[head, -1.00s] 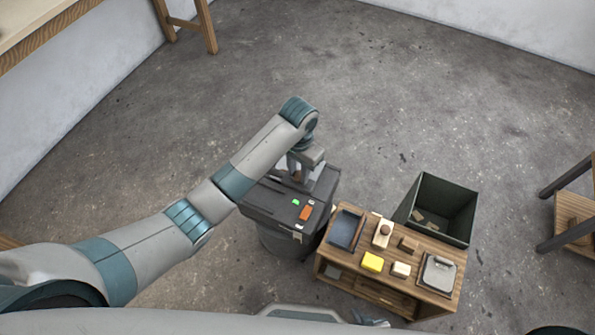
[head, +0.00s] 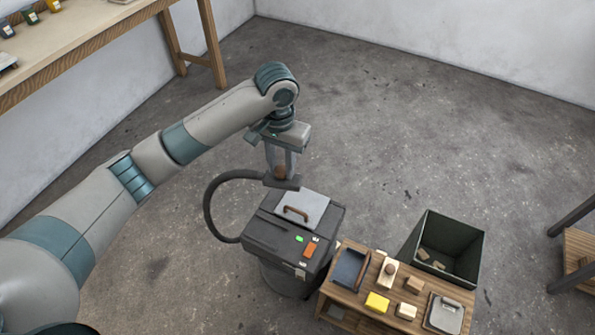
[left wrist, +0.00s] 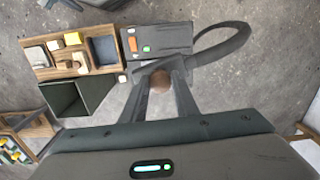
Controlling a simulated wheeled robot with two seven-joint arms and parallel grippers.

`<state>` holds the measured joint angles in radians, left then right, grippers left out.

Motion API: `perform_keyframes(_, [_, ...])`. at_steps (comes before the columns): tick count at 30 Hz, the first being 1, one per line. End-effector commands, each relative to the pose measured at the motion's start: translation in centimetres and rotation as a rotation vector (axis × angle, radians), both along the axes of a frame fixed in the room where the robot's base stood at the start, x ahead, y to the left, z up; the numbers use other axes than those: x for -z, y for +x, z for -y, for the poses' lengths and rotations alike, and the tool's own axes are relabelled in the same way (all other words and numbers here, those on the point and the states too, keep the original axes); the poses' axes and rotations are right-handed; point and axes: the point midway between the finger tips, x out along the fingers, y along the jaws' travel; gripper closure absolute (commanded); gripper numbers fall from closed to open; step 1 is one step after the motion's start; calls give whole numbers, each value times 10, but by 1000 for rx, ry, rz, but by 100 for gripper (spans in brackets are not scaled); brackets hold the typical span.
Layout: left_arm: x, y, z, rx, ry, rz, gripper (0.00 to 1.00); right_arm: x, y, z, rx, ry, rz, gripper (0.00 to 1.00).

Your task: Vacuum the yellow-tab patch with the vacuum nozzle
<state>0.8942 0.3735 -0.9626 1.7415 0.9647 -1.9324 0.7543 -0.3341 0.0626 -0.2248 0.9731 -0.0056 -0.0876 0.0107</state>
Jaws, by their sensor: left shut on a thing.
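My left gripper (head: 280,172) is shut on the brown grip of the dark vacuum nozzle (head: 284,183) and holds it above the vacuum. The brown grip (left wrist: 161,80) shows between the fingers in the left wrist view. A black hose (head: 212,200) loops from the nozzle down to the dark grey vacuum (head: 276,236), which has green and orange buttons. The workbench (head: 95,45) at the upper left bears several small items, one with a yellow part (head: 53,5). They are cut off by the frame, and I cannot make out a yellow-tab patch. My right gripper is not in view.
A low wooden cart (head: 338,294) with a blue tray (head: 349,268), a yellow block (head: 377,302) and other small pieces stands right of the vacuum. A dark green bin (head: 463,272) stands behind it. Open concrete floor (head: 400,130) lies beyond.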

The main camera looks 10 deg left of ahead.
Motion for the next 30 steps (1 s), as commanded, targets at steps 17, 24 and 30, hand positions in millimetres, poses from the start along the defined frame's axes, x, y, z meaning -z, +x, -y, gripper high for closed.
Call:
perform_keyframes(17, [-93, -119, -96, -287, -1, -1, 91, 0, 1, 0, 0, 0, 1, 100])
perform_keyframes(24, [-95, -126, -100, -303, -1, -3, 91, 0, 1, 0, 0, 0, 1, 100])
perform_keyframes(30, [-95, -125, -99, -303, -3, -2, 91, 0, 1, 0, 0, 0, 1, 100])
